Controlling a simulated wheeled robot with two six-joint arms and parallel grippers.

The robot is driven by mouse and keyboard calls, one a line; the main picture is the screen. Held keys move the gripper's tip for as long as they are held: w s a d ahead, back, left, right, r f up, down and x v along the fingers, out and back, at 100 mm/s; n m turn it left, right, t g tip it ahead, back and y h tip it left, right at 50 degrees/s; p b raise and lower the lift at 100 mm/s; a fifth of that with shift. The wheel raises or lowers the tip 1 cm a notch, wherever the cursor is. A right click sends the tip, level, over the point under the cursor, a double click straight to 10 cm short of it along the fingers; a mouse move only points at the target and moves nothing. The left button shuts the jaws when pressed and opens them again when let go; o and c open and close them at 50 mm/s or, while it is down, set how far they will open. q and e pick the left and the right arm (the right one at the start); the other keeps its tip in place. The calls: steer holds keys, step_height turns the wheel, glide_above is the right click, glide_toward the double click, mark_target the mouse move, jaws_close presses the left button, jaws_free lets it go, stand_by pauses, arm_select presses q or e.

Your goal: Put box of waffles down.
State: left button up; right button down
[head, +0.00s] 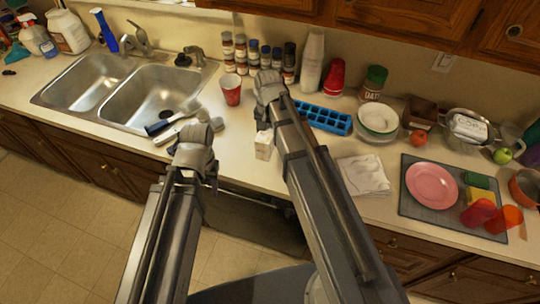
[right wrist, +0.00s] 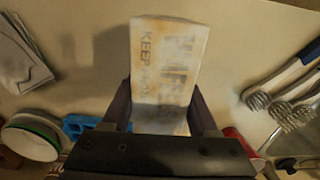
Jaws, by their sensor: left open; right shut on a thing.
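The box of waffles (right wrist: 165,65) is pale with worn print and the words "KEEP FRO..." on it. My right gripper (right wrist: 165,112) is shut on it, one finger on each side. In the head view, the white box (head: 263,146) is low over the counter's front part, left of my right arm. I cannot tell whether it touches the counter. My right gripper is mostly hidden behind its arm there. My left gripper (head: 212,178) is open at the counter's front edge, partly hidden by its own arm.
Brushes (head: 182,130) lie left of the box, and a red cup (head: 231,90) stands behind. A blue ice tray (head: 325,118) and a folded cloth (head: 363,176) are to the right. The double sink (head: 120,95) is at left. Bare counter surrounds the box.

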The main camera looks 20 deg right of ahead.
step_height(320, 180, down, 5)
steer(key=b, duration=0.4)
steer(key=shift+w+r, duration=0.1)
steer(key=shift+f+b, duration=0.35)
steer(key=shift+f, duration=0.1)
step_height(320, 180, down, 4)
steer(key=b, duration=0.3)
steer(key=shift+r+b, duration=0.25)
steer(key=shift+b, duration=0.1)
steer(key=shift+f, duration=0.2)
steer(key=shift+c, duration=0.8)
jaws_free()
steer(key=shift+r, duration=0.2)
